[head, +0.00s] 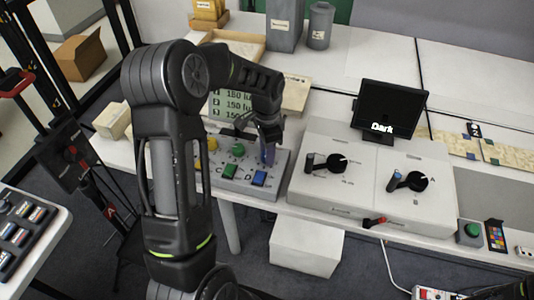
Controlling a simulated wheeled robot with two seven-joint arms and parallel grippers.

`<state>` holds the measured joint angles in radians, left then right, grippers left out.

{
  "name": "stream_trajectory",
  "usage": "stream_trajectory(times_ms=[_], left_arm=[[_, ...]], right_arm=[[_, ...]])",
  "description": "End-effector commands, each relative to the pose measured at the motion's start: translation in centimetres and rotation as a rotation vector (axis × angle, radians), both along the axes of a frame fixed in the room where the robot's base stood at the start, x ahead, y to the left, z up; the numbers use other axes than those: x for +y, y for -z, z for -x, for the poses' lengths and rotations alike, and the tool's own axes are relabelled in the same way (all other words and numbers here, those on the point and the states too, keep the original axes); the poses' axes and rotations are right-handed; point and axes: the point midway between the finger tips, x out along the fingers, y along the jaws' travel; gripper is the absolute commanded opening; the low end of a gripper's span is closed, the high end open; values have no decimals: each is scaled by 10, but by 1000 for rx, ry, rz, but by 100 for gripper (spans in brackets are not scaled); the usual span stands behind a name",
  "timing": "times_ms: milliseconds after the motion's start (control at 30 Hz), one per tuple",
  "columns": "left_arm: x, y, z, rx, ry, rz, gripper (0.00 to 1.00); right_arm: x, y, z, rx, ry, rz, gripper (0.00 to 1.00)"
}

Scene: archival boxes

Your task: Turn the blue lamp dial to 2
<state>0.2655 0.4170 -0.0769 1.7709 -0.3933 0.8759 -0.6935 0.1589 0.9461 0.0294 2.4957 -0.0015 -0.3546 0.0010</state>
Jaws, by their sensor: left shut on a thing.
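The blue lamp dial (269,158) is the rightmost knob on the grey control panel (276,186), right of a green knob (238,149) and a yellow knob (212,143). My left gripper (268,146) reaches down from above and is shut on the blue dial. The fingers hide much of it, and I cannot read its pointer or scale. A display (232,104) behind the panel lists numbered rows with readings around 180 and 150, partly covered by my arm.
A green button (229,171) and a blue button (259,178) sit in front of the knobs.

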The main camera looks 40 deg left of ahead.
Motion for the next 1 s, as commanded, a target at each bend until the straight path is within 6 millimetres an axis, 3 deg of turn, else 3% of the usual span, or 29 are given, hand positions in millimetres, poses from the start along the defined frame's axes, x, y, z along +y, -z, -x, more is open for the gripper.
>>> stream_trajectory(times_ms=[600,1000], left_arm=[[0,0,-1,-3,-576,1,0],[0,-1,-1,-3,-812,1,0]], right_arm=[[0,17,0,-2,1,0,36],[0,20,0,-2,1,0,36]])
